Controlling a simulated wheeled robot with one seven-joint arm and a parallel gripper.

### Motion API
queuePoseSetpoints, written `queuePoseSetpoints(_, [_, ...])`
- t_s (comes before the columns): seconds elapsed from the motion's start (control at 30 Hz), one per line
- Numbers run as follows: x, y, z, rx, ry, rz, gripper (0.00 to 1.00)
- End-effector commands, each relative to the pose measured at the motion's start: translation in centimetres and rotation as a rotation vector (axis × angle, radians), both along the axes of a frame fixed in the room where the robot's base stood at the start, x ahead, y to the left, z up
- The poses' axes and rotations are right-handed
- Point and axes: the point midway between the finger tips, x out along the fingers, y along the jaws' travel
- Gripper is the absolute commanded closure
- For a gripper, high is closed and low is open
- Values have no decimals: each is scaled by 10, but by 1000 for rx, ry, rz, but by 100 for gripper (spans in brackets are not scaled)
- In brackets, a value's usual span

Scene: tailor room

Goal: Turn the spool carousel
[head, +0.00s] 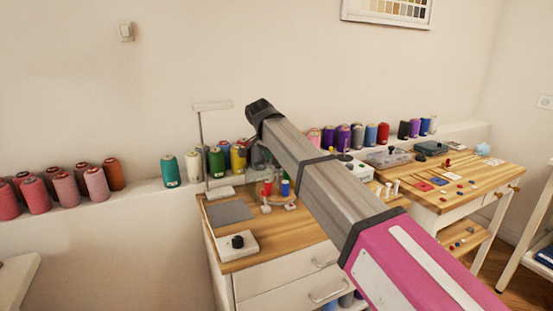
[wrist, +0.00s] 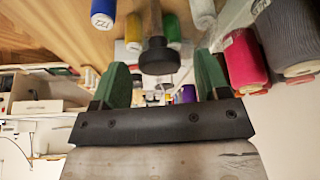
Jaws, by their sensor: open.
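The spool carousel (head: 260,190) is a small round wooden stand on the wooden cabinet top in the head view. A red spool (head: 267,186) and a blue spool (head: 285,188) show at its front. My arm hides part of its right side. My gripper is largely hidden in the head view.
The cabinet top also holds a grey mat (head: 229,212), a white block with a black knob (head: 237,243) and a thin lamp-like stand (head: 203,140). Thread cones line the ledge behind. Another wooden table (head: 497,173) with small items stands at right.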

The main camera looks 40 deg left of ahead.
Motion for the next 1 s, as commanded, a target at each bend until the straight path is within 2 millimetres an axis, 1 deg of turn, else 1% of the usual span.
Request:
queuePoseSetpoints(0.17, [-10,2,25,2,0,1,31])
queuePoseSetpoints(0.4, [-27,5,67,1,0,0,31])
queuePoseSetpoints(0.53, [-34,5,83,2,0,1,31])
queuePoseSetpoints(0.7, [-38,5,93,-1,0,0,31])
queuePoseSetpoints(1.0, [-39,5,95,-1,0,0,31])
